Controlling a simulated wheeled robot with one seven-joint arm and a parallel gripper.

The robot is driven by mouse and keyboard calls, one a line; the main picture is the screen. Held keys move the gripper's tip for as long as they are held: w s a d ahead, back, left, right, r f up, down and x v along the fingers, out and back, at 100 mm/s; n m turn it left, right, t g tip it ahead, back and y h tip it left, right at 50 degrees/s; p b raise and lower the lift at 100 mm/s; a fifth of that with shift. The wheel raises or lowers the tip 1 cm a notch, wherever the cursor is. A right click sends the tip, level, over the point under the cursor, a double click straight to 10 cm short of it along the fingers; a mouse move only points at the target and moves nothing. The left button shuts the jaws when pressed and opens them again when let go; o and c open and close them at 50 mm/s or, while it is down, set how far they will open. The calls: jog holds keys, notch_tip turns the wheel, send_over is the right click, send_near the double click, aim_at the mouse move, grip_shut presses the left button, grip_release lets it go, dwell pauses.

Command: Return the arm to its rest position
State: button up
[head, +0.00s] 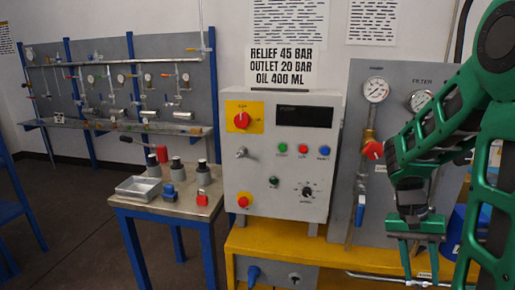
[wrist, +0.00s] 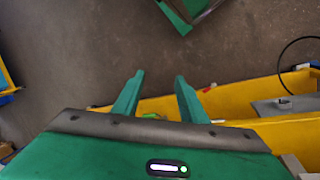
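My green arm comes in from the right edge in the head view and bends down. My gripper (head: 419,262) hangs at its end with the fingers pointing down, in front of the grey gauge panel and over the yellow bench. In the wrist view my gripper (wrist: 156,97) shows two green fingers spread apart with nothing between them. Beyond the fingertips are bare dark floor and the edge of the yellow bench (wrist: 240,98).
A control box (head: 278,160) stands on the yellow bench (head: 265,238). Right of it is the gauge panel (head: 345,105) with a red-handled valve (head: 373,149). A small table (head: 180,207) holds a metal tray (head: 138,188) and several bottles.

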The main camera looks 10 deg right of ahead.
jog(key=s+a+r+n+t+y, duration=0.2)
jog(key=s+a+r+n+t, duration=0.1)
jog(key=s+a+r, duration=0.4)
jog(key=shift+s+a+t, duration=0.4)
jog(key=shift+s, duration=1.3)
